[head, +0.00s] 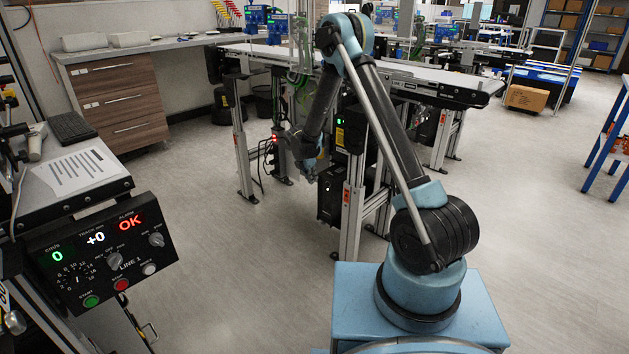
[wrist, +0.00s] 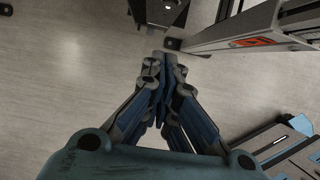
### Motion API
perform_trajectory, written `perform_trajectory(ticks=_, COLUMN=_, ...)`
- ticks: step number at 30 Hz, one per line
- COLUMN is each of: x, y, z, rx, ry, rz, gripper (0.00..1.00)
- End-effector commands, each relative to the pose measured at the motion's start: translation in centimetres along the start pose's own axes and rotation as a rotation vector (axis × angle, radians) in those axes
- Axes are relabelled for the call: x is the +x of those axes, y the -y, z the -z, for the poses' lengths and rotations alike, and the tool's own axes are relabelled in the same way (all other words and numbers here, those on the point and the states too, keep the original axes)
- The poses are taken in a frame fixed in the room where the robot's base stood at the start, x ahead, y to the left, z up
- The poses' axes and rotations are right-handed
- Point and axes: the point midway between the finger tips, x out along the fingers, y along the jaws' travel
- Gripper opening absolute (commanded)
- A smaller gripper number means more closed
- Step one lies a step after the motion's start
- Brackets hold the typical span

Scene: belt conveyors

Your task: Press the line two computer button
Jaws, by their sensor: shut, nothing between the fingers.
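My gripper (head: 309,168) hangs at the end of my lowered arm in the head view, beside the legs of the middle conveyor. In the wrist view my gripper (wrist: 163,85) has its fingers together and empty, above the grey floor. A black box (head: 329,200) stands low under that conveyor, just right of and below my gripper. Another black box (head: 350,133) with small green lights is mounted above it. No label for line two is readable, and I cannot make out the computer button.
A control panel (head: 102,257) marked LINE 1 stands at the left, with green and red buttons. A conveyor leg (wrist: 235,32) with a red label crosses the upper right of the wrist view. A wooden drawer unit (head: 118,98) stands behind. The floor at left centre is clear.

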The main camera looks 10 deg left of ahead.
Motion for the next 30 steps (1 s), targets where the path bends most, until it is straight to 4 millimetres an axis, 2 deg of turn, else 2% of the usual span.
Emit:
perform_trajectory(ticks=16, x=8.2, y=0.0, z=0.0, rx=0.002, ry=0.000, rz=0.001, gripper=0.00)
perform_trajectory(ticks=24, x=9.3, y=0.0, z=-3.1, rx=0.002, ry=0.000, rz=0.000, gripper=0.00)
perform_trajectory(ticks=30, x=9.5, y=0.0, z=-3.7, rx=0.000, ry=0.000, rz=0.000, gripper=0.00)
